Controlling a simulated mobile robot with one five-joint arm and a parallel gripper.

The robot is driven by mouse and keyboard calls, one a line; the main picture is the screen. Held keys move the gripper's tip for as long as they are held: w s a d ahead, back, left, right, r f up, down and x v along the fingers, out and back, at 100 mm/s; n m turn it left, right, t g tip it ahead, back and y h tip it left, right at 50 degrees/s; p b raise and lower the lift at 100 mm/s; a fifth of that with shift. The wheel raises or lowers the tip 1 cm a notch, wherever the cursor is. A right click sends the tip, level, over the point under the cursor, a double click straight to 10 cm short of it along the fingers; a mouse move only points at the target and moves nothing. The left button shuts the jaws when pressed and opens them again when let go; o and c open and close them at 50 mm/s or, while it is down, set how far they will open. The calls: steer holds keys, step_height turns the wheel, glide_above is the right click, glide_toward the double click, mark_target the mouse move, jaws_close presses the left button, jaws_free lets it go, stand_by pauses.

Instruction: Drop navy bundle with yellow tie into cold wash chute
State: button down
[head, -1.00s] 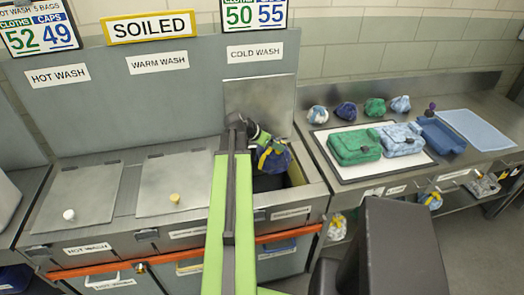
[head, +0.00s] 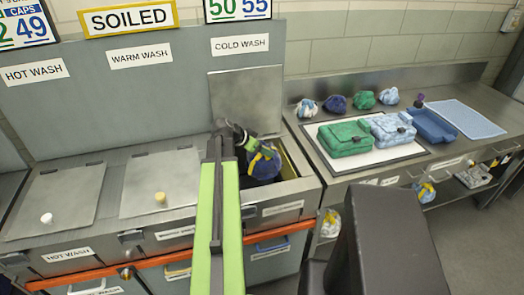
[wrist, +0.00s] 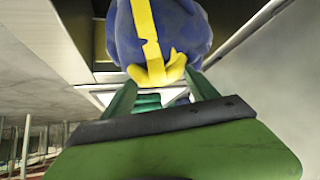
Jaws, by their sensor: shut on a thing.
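The navy bundle with the yellow tie (head: 262,163) is held by my gripper (head: 250,146) over the open cold wash chute (head: 290,167) in the head view. The chute's lid (head: 247,98) stands raised against the back panel, under the COLD WASH label (head: 240,44). In the wrist view the navy bundle (wrist: 168,28) fills the top middle, its yellow band and knot showing between the green fingers of my gripper (wrist: 160,90). My gripper is shut on it. The bundle hides much of the opening, so its exact height over the rim is hard to tell.
The hot wash lid (head: 56,203) and warm wash lid (head: 160,183) are closed.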

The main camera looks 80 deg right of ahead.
steer(key=shift+c, duration=0.8)
jaws_free()
steer(key=p+v, duration=1.2)
steer(key=v, duration=0.5)
steer(key=shift+a+r, duration=0.15)
steer(key=shift+r, duration=0.05)
